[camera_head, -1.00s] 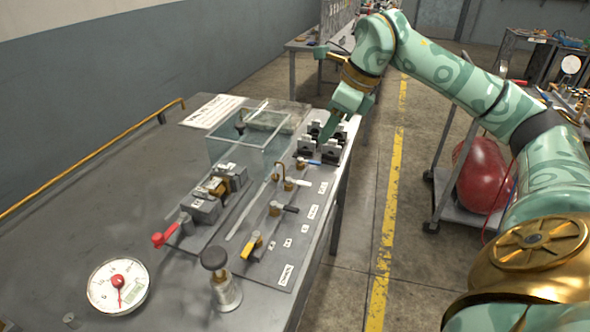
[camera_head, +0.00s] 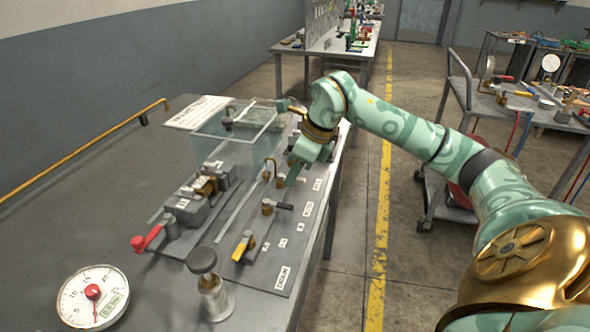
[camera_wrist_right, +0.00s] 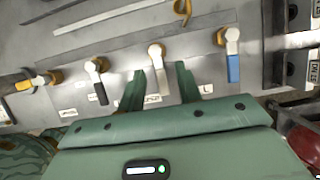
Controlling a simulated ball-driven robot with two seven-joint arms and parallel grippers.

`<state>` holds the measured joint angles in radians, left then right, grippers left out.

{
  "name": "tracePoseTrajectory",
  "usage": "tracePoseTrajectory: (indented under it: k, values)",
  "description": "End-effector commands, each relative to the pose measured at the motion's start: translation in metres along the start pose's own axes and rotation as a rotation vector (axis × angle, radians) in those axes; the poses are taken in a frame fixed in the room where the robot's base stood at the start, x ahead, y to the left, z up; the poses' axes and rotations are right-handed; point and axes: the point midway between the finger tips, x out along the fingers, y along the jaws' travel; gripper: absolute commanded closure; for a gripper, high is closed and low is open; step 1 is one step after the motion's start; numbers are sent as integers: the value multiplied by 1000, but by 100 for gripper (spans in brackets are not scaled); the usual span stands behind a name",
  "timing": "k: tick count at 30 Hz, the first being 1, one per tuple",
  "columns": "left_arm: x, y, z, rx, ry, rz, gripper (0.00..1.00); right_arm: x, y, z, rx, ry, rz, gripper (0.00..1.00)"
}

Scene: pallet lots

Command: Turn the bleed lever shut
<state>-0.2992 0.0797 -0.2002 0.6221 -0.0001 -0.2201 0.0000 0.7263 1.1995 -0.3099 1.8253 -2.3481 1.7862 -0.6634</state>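A row of small valve levers stands on the bench panel. In the right wrist view a pale-handled lever (camera_wrist_right: 160,78) lies between the two green fingers of my right gripper (camera_wrist_right: 160,88), which is open with a gap on both sides. A black-handled lever (camera_wrist_right: 99,88) and a yellow one (camera_wrist_right: 24,85) are to its left, a blue-handled one (camera_wrist_right: 233,68) to its right. I cannot read which label names the bleed lever. In the head view my right gripper (camera_head: 292,174) is low over the panel and covers part of the row. My left gripper is not in view.
A clear tank (camera_head: 222,152), a red-handled valve (camera_head: 152,238), a dial gauge (camera_head: 93,296) and a capped metal post (camera_head: 212,296) stand on the bench (camera_head: 70,210). The bench's left part is clear. A cart (camera_head: 440,210) stands beyond the yellow floor line.

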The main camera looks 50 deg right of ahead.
Motion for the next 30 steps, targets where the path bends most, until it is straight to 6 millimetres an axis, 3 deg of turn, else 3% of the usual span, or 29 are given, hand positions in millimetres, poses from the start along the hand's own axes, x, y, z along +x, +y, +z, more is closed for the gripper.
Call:
tracePoseTrajectory:
  k: [2,5,6,20,30]
  values:
    - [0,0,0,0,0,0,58,0,0,0,0,0,0,69]
    - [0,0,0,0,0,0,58,0,0,0,0,0,0,96]
    - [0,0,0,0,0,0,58,0,0,0,0,0,0,100]
    - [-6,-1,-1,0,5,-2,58,-2,3,0,64,0,-28,100]
    - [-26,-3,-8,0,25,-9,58,-4,13,4,304,-3,-128,100]
